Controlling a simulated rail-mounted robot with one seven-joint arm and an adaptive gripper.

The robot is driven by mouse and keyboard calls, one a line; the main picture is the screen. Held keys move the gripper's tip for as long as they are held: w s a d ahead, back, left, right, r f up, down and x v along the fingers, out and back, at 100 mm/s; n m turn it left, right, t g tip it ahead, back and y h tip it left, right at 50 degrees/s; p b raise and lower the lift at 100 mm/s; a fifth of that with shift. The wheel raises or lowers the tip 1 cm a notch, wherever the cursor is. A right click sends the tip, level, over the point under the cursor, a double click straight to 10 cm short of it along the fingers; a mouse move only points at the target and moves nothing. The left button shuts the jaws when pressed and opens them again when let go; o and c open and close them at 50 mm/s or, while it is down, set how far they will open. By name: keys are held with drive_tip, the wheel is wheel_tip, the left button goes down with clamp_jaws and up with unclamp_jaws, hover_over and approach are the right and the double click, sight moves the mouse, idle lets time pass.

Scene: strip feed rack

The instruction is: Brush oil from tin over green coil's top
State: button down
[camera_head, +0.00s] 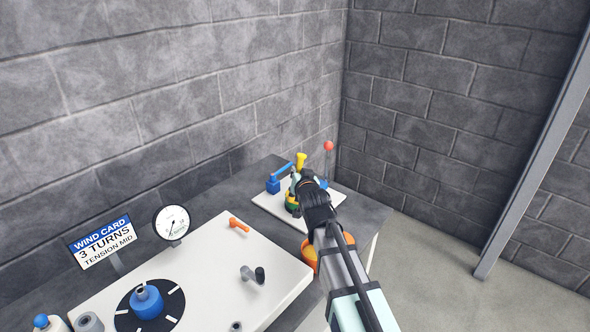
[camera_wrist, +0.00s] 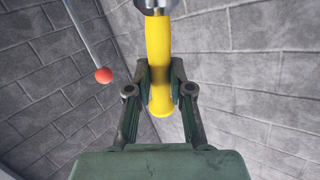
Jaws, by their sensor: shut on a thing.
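My gripper (camera_wrist: 160,72) is shut on the yellow handle of the brush (camera_wrist: 159,40), with a metal collar at the top edge of the wrist view. The bristles are out of that view. In the head view the yellow handle (camera_head: 301,160) stands up beside my gripper (camera_head: 301,178). The green coil (camera_head: 291,203) is just below and left of my gripper, on the far white plate, partly hidden. I cannot tell whether the brush touches it. An orange round container (camera_head: 309,254), possibly the oil tin, is partly hidden behind my arm.
A blue crank-like part (camera_head: 278,179) stands left of the coil. A red ball on a thin rod (camera_head: 328,146) rises behind my gripper. The near white panel (camera_head: 205,265) carries a blue spool (camera_head: 147,301), an orange handle (camera_head: 239,225) and grey fittings. A gauge (camera_head: 172,222) and sign (camera_head: 102,243) stand behind it.

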wheel_tip(320, 180, up, 8)
drive_tip(key=p, duration=0.3)
idle(0.3)
idle(0.4)
